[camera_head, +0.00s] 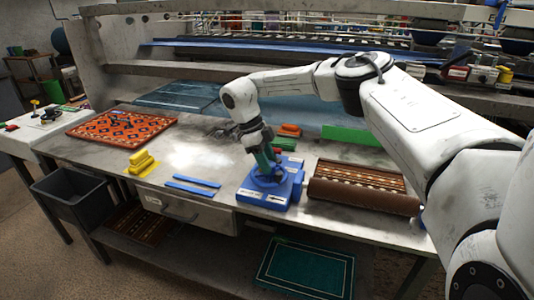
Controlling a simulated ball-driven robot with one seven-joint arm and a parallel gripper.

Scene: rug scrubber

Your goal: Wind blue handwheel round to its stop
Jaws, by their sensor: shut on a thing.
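The blue handwheel (268,179) sits on top of a blue base block (277,199) near the front edge of the bench. My gripper (268,168) points down over the wheel from above, at the end of my white arm. It is shut on the handwheel, but the wrist and fingers cover the exact contact point. The front of the base carries a pale label. The angle of the wheel cannot be read at this size.
A brown roll with a patterned rug (365,193) lies right of the base. Two blue strips (192,187) and a yellow block (142,162) lie to its left. An orange rug (122,127) is further left. A grey bin (73,199) stands by the bench, above the floor.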

